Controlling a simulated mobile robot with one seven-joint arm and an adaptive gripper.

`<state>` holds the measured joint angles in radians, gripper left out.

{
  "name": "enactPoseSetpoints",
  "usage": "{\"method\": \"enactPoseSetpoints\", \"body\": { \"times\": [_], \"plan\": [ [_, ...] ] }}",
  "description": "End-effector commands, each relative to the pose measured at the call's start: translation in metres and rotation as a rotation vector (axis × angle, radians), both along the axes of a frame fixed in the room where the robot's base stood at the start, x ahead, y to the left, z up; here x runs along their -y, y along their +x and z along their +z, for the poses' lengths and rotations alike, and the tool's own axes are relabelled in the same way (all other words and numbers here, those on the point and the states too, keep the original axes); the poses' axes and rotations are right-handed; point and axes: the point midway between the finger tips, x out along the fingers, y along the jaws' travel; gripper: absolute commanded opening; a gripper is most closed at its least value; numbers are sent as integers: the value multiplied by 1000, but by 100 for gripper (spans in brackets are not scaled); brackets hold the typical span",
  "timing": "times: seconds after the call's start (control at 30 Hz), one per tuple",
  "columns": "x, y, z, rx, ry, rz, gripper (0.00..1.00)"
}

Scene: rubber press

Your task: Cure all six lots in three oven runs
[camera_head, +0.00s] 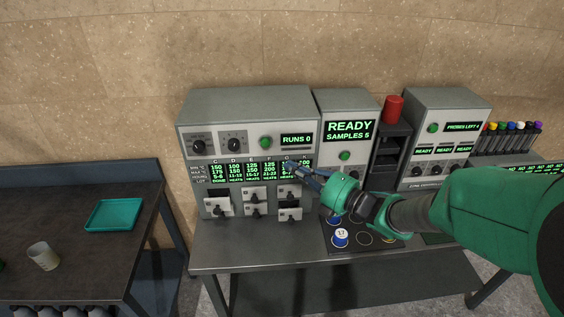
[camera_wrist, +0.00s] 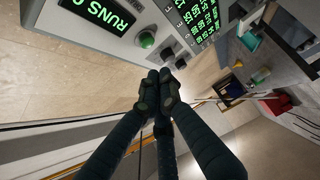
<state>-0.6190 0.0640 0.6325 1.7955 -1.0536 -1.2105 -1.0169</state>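The oven cabinet (camera_head: 217,103) stands at the back of the grey bench. Its upper display (camera_head: 296,139) reads RUNS 0, beside two dials (camera_head: 234,145) and a green button (camera_head: 265,142). A lit table (camera_head: 235,172) lists columns of temperatures, hours and lots; the first column seems to read DONE, others HEATS. Several small hatches (camera_head: 217,208) with dark knobs sit below; the lower right one shows a dark slot. My gripper (camera_head: 290,167) is in front of the table's right columns, hiding part of them. In the wrist view my gripper's fingertips (camera_wrist: 159,76) are together, with nothing visible between them.
Right of the oven, a unit (camera_head: 343,104) reads READY, SAMPLES 5. A red cylinder (camera_head: 393,108) tops a dark rack. A probe unit (camera_head: 445,104) and coloured-cap tubes (camera_head: 510,136) stand farther right. Blue-edged pucks (camera_head: 341,236) sit below my arm. A left table holds a teal tray (camera_head: 114,215) and cup (camera_head: 43,256).

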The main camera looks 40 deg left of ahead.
Motion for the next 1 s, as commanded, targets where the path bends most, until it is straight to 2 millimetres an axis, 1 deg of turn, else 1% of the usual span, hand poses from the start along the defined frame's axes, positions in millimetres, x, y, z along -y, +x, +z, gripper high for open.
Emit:
{"method": "enactPoseSetpoints", "body": {
  "times": [0.1,0.2,0.83,0.93,1.0],
  "plan": [
    [10,-1,0,0,-1,1,0],
    [14,-1,0,0,0,1,0],
    [15,-1,0,0,0,1,0],
    [18,3,2,-3,-5,-13,0],
    [22,10,6,-10,-11,-37,0]
  ]
}}
